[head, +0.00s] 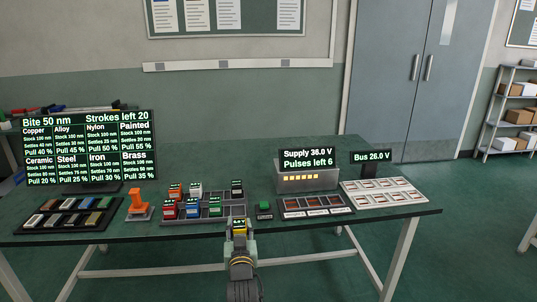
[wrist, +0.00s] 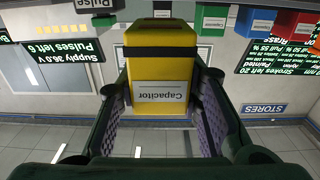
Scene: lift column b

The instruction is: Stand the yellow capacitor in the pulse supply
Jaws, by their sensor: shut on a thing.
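The yellow capacitor (head: 239,224) is held upright in my gripper (head: 239,236), in front of the table's near edge in the head view. In the wrist view the yellow capacitor (wrist: 160,70) fills the space between my fingers (wrist: 160,100), with its "Capacitor" label upside down. My gripper is shut on it. The pulse supply (head: 320,180) is a grey box at the back right of the table, with a row of yellow lights. Its display (head: 308,158) reads Supply 36.0 V, Pulses left 6. The pulse supply is apart from my gripper, to the right.
A grey rack (head: 222,218) holds several coloured capacitors left of my gripper. A dark tray (head: 316,207) and a pale tray (head: 385,193) lie at the right. An orange stand (head: 139,203) and a dark sample tray (head: 64,213) are at the left.

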